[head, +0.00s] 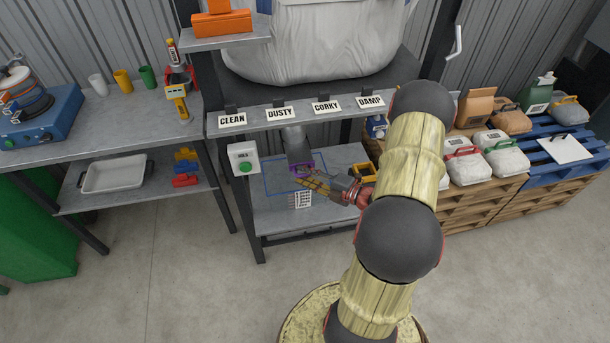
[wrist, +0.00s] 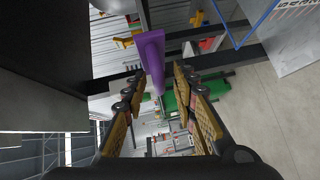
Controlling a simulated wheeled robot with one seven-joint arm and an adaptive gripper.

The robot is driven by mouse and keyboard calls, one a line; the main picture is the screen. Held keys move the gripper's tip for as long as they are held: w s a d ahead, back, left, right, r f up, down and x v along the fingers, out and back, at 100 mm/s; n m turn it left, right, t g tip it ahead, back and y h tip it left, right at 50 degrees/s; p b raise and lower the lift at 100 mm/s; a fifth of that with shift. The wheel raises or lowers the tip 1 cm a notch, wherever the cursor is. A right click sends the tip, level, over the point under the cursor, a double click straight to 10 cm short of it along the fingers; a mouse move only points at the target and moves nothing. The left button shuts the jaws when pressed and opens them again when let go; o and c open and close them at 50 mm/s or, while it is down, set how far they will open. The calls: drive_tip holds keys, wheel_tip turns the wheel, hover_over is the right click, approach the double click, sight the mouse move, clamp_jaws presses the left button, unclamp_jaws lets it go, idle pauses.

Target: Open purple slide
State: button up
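The purple slide (head: 302,168) shows as a small purple piece at the lower end of a grey chute (head: 297,146) below the label shelf. In the wrist view the purple slide (wrist: 151,56) is a long bar pointing toward the gap between my fingers. My gripper (head: 316,183) is beside the slide in the head view. In the wrist view my gripper (wrist: 157,85) has its two padded fingers apart, one on each side of the slide's near end. I cannot tell whether either finger touches it.
A shelf with labels CLEAN, DUSTY, CORKY and DAMP (head: 325,106) runs above my gripper. A white HOLD box with a green button (head: 244,166) is at the left. A metal lower shelf (head: 285,215) lies beneath. Bags on pallets (head: 495,155) stand at right.

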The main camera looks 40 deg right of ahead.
drive_tip(key=v, duration=1.2)
idle(0.6)
